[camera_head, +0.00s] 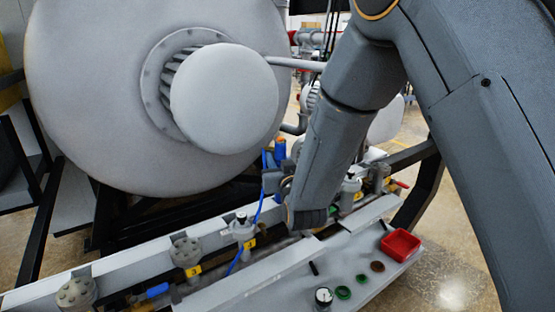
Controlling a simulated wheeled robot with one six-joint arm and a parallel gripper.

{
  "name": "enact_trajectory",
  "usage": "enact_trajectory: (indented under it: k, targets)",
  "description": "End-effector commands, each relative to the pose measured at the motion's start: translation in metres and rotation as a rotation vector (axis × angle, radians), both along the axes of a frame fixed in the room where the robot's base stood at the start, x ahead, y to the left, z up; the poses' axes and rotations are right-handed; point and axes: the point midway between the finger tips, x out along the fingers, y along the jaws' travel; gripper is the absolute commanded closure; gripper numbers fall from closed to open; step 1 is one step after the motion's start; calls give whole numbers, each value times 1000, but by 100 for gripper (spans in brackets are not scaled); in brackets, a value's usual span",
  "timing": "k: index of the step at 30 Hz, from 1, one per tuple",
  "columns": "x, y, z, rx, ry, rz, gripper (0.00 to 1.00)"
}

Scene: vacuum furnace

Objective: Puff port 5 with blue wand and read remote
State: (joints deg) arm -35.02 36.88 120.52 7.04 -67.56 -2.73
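My arm reaches in from the right, and its wrist hangs over the row of ports along the pipe. My gripper (274,183) is at the left of the wrist, largely hidden, and its fingers cannot be made out. A blue hose (257,212) runs down from there. Yellow tags mark a port labelled 3 (186,251) and another port (242,227) to its right. No tag 5 is legible, and I cannot pick out a remote.
The big grey furnace vessel (80,100) fills the back left. A grey shelf (245,290) in front carries a round gauge (323,296), green rings (343,293) and a red tray (400,245). A blue handle (157,290) sits low left. Open floor lies at right.

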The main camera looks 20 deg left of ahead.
Motion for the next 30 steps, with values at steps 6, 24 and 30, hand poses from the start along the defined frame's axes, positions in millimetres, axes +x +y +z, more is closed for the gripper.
enact_trajectory:
  k: [6,24,30]
  targets:
    - [0,0,-1,0,-1,0,100]
    - [0,0,-3,0,-1,0,53]
    - [-6,-3,-5,0,1,0,53]
